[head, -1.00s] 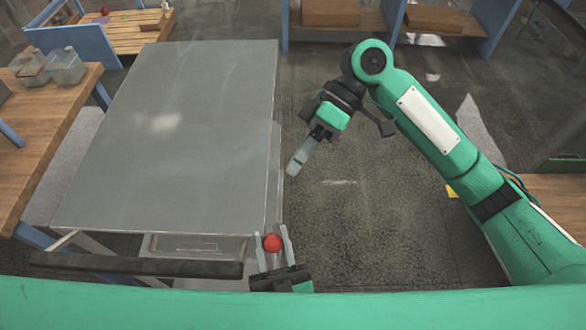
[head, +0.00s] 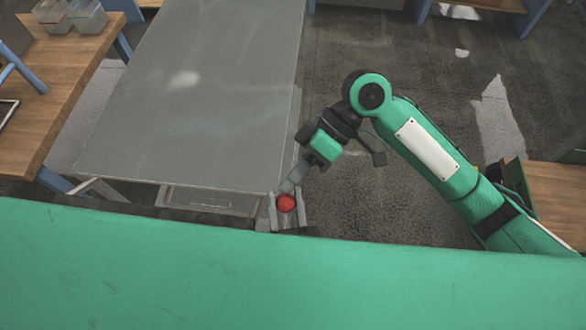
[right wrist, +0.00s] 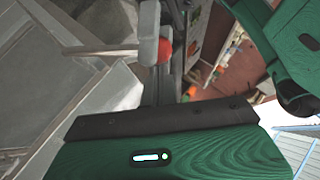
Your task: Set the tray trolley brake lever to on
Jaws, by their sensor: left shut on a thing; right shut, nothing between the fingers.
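The tray trolley (head: 190,90) has a wide grey top that fills the middle left of the head view. A red ball knob (head: 286,203), which looks like the end of the brake lever, sits at its near right corner. My left gripper (head: 287,196) has one finger on each side of the knob and is shut on it; my green body hides its arm. My right gripper (head: 288,186) is shut and empty, its tips just above the knob in the picture; I cannot tell whether they touch. The red knob (right wrist: 165,50) also shows in the right wrist view, partly covered by a grey finger.
A wooden bench (head: 60,75) with clear bins (head: 72,14) stands at the left. A lower shelf or tray (head: 210,200) shows under the trolley's near edge. A wooden surface (head: 560,195) is at the right. The dark floor (head: 420,120) right of the trolley is open.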

